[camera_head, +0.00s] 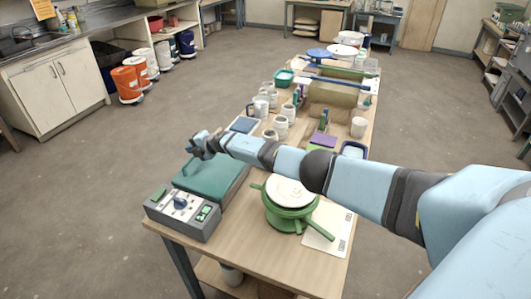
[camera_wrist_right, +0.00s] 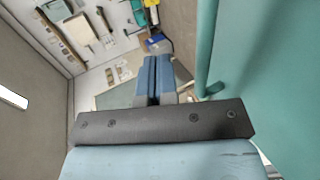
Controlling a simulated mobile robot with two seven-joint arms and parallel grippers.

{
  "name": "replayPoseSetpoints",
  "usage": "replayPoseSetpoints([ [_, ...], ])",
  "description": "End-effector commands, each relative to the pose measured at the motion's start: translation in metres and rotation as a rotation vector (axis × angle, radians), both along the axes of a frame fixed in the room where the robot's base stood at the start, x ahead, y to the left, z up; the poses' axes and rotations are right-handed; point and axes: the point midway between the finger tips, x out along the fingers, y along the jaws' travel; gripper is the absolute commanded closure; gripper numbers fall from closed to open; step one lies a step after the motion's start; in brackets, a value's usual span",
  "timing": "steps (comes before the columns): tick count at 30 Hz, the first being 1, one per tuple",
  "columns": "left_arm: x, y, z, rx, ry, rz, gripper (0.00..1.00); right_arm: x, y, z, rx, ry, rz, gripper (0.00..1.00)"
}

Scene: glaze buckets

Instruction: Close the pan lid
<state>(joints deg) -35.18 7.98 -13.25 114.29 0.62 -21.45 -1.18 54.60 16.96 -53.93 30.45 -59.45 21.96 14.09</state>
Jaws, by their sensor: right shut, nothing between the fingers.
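The pan is a grey box-shaped unit (camera_head: 194,222) at the front left of the table, with a control panel and a dark dial. Its teal lid (camera_head: 212,177) lies low over the grey body; I cannot tell whether a gap is left under it. The teal surface with a bar-like handle (camera_wrist_right: 205,45) fills the right of the right wrist view. My right gripper (camera_head: 193,146) is beside the far left edge of the lid, with my arm reaching across from the right. Its blue fingers (camera_wrist_right: 154,66) are shut and empty, left of the bar. My left gripper is not in view.
A green stand (camera_head: 285,215) with white plates (camera_head: 290,190) is right of the pan, under my right arm. A white sheet (camera_head: 328,230) lies beside it. Several mugs (camera_head: 281,124) and a blue-grey tile (camera_head: 244,124) are behind.

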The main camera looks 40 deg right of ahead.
Motion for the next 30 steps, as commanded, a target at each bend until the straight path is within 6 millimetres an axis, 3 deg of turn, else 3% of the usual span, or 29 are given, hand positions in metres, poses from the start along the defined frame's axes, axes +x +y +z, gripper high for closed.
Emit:
replayPoseSetpoints([
  [12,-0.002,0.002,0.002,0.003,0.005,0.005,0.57,0.004,0.002,-0.019,-0.051,0.091,-0.001,1.0],
  [30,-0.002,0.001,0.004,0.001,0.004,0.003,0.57,0.003,0.002,-0.022,-0.057,0.1,0.0,1.0],
])
